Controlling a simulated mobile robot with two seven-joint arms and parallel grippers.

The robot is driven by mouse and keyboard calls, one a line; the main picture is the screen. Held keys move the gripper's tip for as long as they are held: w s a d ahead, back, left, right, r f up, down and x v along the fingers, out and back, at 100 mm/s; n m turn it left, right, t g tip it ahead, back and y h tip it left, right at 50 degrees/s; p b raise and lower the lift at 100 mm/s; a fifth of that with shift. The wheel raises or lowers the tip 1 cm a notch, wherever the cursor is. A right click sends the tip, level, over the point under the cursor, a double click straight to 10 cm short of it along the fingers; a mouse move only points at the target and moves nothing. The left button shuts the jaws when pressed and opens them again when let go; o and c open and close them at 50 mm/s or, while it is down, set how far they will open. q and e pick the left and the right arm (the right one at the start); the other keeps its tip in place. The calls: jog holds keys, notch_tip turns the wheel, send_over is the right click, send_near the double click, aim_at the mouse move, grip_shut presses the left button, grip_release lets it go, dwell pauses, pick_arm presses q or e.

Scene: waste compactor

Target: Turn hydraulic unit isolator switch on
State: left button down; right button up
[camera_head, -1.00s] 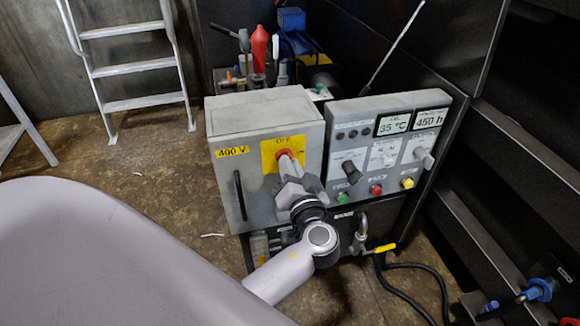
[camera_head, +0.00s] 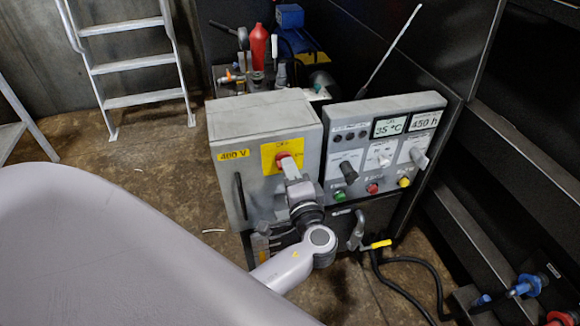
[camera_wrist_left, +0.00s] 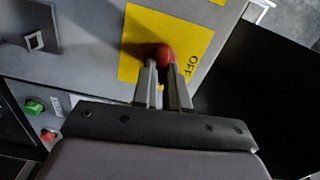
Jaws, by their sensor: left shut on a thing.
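The isolator switch (camera_head: 285,157) is a red knob on a yellow plate (camera_head: 269,152) on the front of a grey box marked 400 V (camera_head: 262,118). My left gripper (camera_head: 291,168) is at the knob and covers part of it. In the left wrist view the two fingers of the gripper (camera_wrist_left: 163,80) are shut on the red knob (camera_wrist_left: 166,55), in front of the yellow plate (camera_wrist_left: 138,30). The word OFF shows on the plate beside the knob. The knob's exact angle is partly hidden by the fingers. My right gripper is out of view.
A control panel (camera_head: 400,110) with knobs, displays and coloured buttons stands right of the box. A yellow-handled valve (camera_head: 377,244) and a black hose are below it. A ladder (camera_head: 130,69) stands at the back left. Open floor lies left of the box.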

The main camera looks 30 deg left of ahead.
pick_arm(q)
jog(key=shift+w+r+m, duration=0.1)
jog(key=shift+r+m, duration=0.1)
jog(key=shift+m, duration=0.3)
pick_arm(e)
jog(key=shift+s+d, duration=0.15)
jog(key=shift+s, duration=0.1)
pick_arm(q)
jog(key=c, duration=1.1)
grip_release()
jog(key=shift+f, duration=0.15)
jog(key=shift+c, duration=0.2)
jog(key=shift+d, duration=0.1)
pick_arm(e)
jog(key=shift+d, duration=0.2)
